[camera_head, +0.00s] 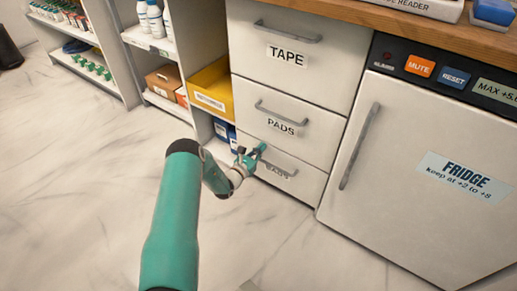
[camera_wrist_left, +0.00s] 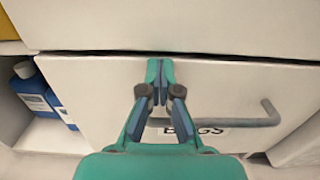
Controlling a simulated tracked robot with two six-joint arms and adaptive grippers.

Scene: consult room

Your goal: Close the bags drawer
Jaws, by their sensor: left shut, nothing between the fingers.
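The bags drawer (camera_head: 307,182) is the lowest of three white drawers. Its front also fills the middle of the left wrist view (camera_wrist_left: 225,85), with a grey bar handle (camera_wrist_left: 262,117) and a partly hidden BAGS label (camera_wrist_left: 215,131). Its front looks about level with the drawer above, though I cannot tell whether a small gap is left. Whether the tips touch the front is unclear. My right gripper is not in view.
The pads drawer (camera_head: 285,122) and tape drawer (camera_head: 300,55) above look shut. A fridge (camera_head: 400,170) with a vertical handle stands right. Left are open shelves with a yellow bin (camera_head: 212,88) and blue bottles (camera_wrist_left: 38,92).

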